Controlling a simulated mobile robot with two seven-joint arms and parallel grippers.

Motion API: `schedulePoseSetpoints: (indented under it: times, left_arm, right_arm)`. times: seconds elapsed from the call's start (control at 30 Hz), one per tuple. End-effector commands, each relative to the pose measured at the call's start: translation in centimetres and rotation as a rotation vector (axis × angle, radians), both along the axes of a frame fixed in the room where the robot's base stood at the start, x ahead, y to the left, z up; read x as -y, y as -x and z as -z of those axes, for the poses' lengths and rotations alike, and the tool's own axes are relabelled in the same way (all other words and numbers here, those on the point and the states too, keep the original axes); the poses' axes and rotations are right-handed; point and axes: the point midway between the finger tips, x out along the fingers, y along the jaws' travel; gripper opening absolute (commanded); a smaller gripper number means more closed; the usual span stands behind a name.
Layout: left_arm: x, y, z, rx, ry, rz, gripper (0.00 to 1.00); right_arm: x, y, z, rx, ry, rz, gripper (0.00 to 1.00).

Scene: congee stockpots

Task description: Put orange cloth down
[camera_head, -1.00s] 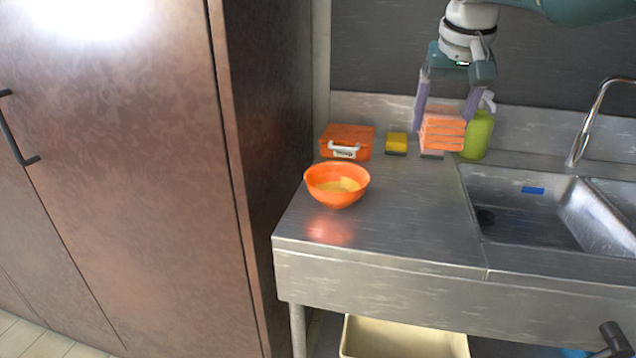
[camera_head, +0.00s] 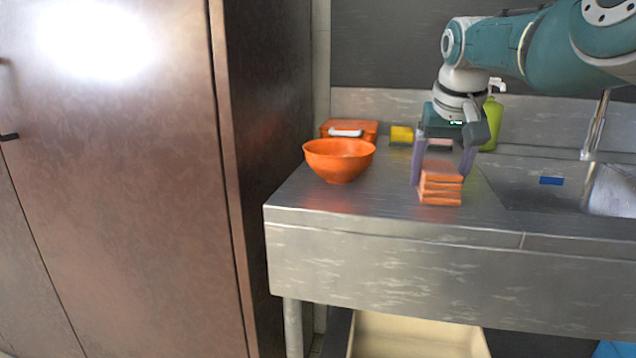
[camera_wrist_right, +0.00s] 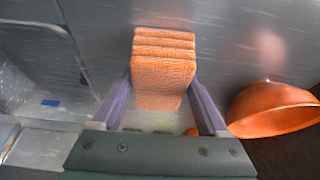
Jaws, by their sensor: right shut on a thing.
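The orange cloth (camera_head: 441,184) is a folded, layered block low over the steel counter, left of the sink. I cannot tell if its underside touches the counter. My right gripper (camera_head: 443,178) points down and is shut on the cloth, one purple finger on each side. In the right wrist view the cloth (camera_wrist_right: 164,68) sits between the fingertips of the right gripper (camera_wrist_right: 165,88). My left gripper is not in view.
An orange bowl (camera_head: 338,161) stands left of the cloth. Behind are an orange box (camera_head: 349,130), a yellow sponge (camera_head: 401,135) and a green bottle (camera_head: 491,122). The sink (camera_head: 545,188) is at the right. Bare counter (camera_head: 345,197) lies in front of the bowl.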

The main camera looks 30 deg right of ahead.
Motion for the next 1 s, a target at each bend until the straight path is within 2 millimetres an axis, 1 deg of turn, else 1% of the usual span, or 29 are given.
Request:
schedulePoseSetpoints:
  times: [0.27, 0.3, 0.47, 0.5, 0.7, 0.83, 0.9, 1.0]
  left_arm:
    - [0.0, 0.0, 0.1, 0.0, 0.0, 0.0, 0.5]
    - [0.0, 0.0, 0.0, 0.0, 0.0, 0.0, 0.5]
    - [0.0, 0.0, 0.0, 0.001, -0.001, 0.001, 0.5]
    - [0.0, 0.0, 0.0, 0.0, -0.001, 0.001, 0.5]
    - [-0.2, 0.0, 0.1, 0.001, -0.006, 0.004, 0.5]
    - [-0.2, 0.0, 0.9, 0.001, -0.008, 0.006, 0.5]
    - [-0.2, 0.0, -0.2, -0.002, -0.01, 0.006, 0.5]
    - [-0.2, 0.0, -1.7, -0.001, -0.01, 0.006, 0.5]
  right_arm:
    - [0.0, 0.0, 0.1, 0.0, 0.001, 0.0, 0.33]
    - [0.0, 0.0, 0.1, 0.0, 0.001, 0.0, 0.8]
    - [0.0, 0.0, 0.0, 0.001, 0.001, 0.0, 0.98]
    - [0.0, 0.0, 0.0, 0.001, 0.001, 0.0, 1.0]
    - [0.0, 0.0, 0.1, 0.001, 0.001, 0.0, 1.0]
    - [0.0, 0.0, 0.7, 0.003, 0.001, 0.001, 1.0]
    - [0.0, 0.1, -0.5, 0.001, 0.003, 0.001, 1.0]
    - [-0.3, 0.4, -1.6, 0.001, 0.003, 0.001, 1.0]
